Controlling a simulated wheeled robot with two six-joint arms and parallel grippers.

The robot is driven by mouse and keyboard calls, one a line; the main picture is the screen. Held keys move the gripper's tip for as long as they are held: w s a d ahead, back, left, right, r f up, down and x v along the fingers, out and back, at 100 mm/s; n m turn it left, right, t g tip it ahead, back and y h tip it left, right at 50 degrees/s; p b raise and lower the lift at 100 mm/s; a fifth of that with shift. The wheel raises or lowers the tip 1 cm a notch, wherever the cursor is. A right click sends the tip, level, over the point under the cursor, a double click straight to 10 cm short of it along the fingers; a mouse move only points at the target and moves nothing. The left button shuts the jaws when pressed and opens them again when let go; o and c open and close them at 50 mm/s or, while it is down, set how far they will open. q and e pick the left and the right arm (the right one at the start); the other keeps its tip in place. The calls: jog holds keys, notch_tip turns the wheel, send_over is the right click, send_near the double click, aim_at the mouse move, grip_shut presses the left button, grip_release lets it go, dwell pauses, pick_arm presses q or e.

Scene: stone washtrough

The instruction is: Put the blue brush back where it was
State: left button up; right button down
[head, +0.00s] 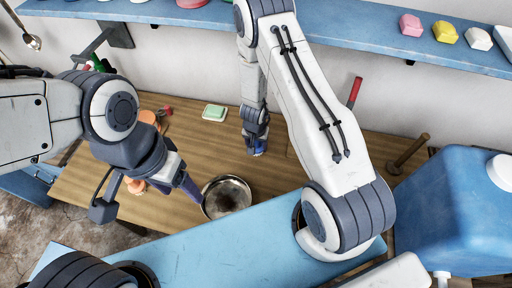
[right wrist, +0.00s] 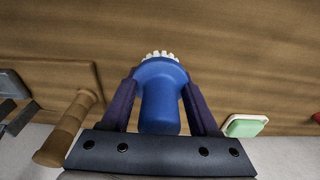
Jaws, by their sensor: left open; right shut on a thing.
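The blue brush (right wrist: 160,105) with white bristles is between the fingers of my right gripper (right wrist: 160,100) in the right wrist view. The gripper is shut on its blue body, and the bristles point away from the palm. In the head view my right gripper (head: 258,145) is low over the wooden counter (head: 290,180), behind the metal bowl. Only a little of the brush's blue shows there, and I cannot tell whether it touches the wood. My left gripper (head: 188,187) is open, to the left of the bowl.
A metal bowl (head: 227,196) stands between the grippers. A green sponge on a white dish (head: 214,112) is left of my right gripper. A red-handled thing (head: 354,92) and a wooden handle (head: 410,152) are to the right. A blue shelf (head: 345,27) holds soaps.

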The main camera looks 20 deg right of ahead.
jog(key=shift+w+a+f+b, duration=0.1)
jog(key=shift+f+b, duration=0.85)
jog(key=shift+f, duration=1.15)
